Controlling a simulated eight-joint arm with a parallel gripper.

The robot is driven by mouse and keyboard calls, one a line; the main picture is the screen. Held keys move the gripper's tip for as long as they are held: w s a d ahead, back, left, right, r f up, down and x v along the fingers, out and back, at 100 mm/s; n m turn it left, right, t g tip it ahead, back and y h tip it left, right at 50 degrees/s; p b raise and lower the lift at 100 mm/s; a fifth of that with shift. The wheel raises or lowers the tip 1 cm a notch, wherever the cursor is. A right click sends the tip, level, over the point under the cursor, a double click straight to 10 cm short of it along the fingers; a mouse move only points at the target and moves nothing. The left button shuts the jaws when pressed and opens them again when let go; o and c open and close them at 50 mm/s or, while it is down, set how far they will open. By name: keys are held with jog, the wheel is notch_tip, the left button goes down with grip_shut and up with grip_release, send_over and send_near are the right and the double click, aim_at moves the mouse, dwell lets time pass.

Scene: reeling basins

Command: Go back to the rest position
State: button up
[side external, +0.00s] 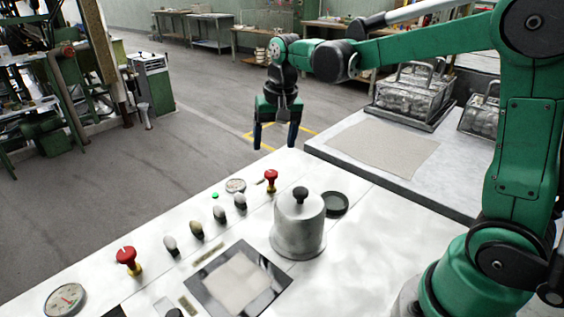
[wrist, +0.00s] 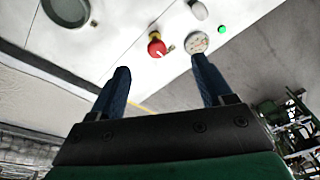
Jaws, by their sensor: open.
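My gripper (side external: 276,136) hangs fingers down past the far edge of the white console (side external: 370,270) in the side external view. Its two blue fingers are apart with nothing between them. In the wrist view my gripper (wrist: 160,82) also shows open and empty. A red knob (wrist: 157,46) and a gauge (wrist: 197,42) appear beyond the fingertips there. In the side view that red knob (side external: 271,178) stands on the console just below and in front of my gripper, apart from it.
A metal pot with a black knob (side external: 299,225) stands on the console, next to a dark round recess (side external: 335,203). Another red knob (side external: 127,258) and several small knobs line the left side. A wire basket (side external: 412,90) sits on the side table (side external: 330,145). Open floor (side external: 190,120) lies behind.

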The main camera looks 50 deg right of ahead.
jog(key=s+n+t, duration=0.1)
jog(key=s, duration=0.1)
jog(key=s+a+r+n, duration=0.1)
jog(key=s, duration=0.1)
jog(key=s+a+r+n+t, duration=0.1)
jog(key=s, duration=0.1)
jog(key=shift+a+t, duration=0.25)
jog(key=shift+t, duration=0.05)
jog(key=s+n, duration=0.1)
jog(key=s+a+n+t, duration=0.1)
jog(key=s+f, duration=0.1)
jog(key=s, duration=0.1)
jog(key=shift+a+f+n+t, duration=0.1)
jog(key=shift+a+n+t, duration=0.1)
jog(key=shift+n+t, duration=0.2)
jog(key=shift+s+a+f+n+t, duration=0.15)
jog(key=shift+s+f+n+t, duration=0.2)
jog(key=shift+s, duration=0.25)
